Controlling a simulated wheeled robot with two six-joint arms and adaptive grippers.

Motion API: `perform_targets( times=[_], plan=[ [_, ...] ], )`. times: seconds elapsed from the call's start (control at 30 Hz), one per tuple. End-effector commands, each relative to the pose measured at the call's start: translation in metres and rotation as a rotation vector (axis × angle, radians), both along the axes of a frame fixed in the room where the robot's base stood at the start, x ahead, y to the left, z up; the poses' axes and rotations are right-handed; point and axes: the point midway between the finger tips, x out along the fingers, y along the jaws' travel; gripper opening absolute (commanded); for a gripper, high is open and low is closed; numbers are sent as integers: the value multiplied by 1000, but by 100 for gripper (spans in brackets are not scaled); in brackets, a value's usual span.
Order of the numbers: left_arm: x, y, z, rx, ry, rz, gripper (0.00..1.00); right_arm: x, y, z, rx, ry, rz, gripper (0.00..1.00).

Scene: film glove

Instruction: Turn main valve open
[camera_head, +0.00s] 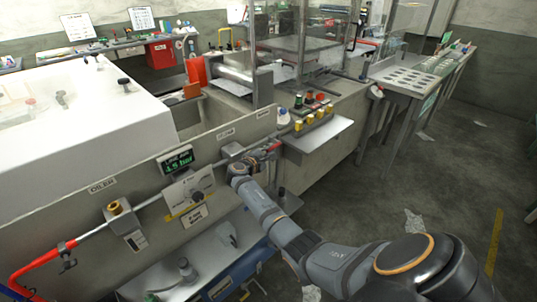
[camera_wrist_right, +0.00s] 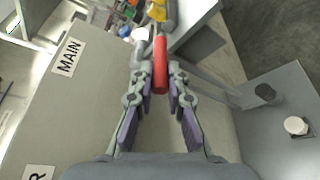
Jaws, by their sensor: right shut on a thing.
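The main valve has a red lever handle (camera_wrist_right: 160,62). In the head view the handle (camera_head: 273,147) shows as a small red piece at the right end of the panel's pipe. My right gripper (camera_head: 257,157) is at this handle. In the wrist view my right gripper (camera_wrist_right: 160,80) has one finger on each side of the red handle and is shut on it. A MAIN label (camera_wrist_right: 68,56) is on the panel beside it. The valve body is partly hidden by the gripper in the head view. My left gripper is not in view.
A brass fitting (camera_head: 115,208) and red hose (camera_head: 35,270) lie further left. A shelf with several yellow and red knobs (camera_head: 318,135) stands close right of the valve.

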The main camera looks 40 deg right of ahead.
Motion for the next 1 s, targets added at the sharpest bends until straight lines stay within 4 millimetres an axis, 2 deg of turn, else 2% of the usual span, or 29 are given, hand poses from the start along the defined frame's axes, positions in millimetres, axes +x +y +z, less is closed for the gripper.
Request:
perform_targets(
  times=[0.47,0.5,0.63,0.9,1.0],
  plan=[
    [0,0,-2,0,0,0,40,-1,0,-1,-11,1,-1,0],
    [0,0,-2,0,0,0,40,-1,0,-1,-11,1,-1,20],
    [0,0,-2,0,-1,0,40,0,0,-1,-11,1,-1,37],
    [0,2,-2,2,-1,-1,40,0,0,-1,-10,0,-1,37],
    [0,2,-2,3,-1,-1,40,-2,7,0,-9,-1,1,37]
  ],
)
